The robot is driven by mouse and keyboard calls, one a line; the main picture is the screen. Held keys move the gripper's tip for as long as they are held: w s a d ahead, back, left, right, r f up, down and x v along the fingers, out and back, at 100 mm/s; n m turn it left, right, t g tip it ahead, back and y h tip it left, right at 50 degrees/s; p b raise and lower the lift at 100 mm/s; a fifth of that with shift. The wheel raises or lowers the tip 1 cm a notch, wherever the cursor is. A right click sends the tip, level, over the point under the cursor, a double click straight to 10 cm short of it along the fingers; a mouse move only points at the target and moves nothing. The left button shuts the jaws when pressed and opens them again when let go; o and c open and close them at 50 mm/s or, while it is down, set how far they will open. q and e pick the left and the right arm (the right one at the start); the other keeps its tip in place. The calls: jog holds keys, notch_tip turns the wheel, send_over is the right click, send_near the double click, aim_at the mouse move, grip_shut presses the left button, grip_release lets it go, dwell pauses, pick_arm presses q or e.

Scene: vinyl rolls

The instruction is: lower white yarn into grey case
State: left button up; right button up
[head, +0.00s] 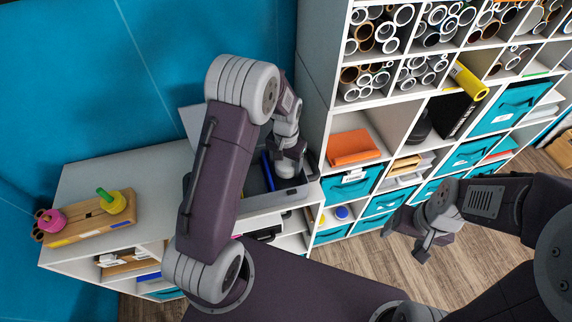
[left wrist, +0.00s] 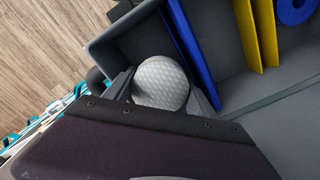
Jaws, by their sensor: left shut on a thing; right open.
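The white yarn (left wrist: 160,82) is a pale, textured ball in the left wrist view, held between the two fingers of my left gripper (left wrist: 162,92). It sits at or inside a corner of the grey case (left wrist: 120,35), beside the case wall. I cannot tell whether it touches the case floor. In the head view the grey case (head: 292,194) stands open on the low shelf, and my left gripper (head: 288,170) is over it; the yarn is hardly distinguishable there. My right gripper (head: 422,250) is open and empty, away to the right above the floor.
Blue (left wrist: 190,50) and yellow (left wrist: 255,35) flat pieces stand in the case beside the yarn. A wooden holder (head: 90,220) with pink and yellow-green yarn lies left on the shelf top (head: 150,180). A tall shelf unit with vinyl rolls (head: 385,35) rises just right of the case.

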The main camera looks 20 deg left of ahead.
aim_at(285, 161)
pick_arm(q)
jog(key=o, duration=1.5)
jog(key=shift+a, duration=0.1)
jog(key=shift+c, duration=0.2)
jog(key=shift+r, duration=0.25)
notch_tip(285, 161, up, 9)
jog(key=shift+f+b, duration=0.15)
jog(key=shift+b, duration=0.6)
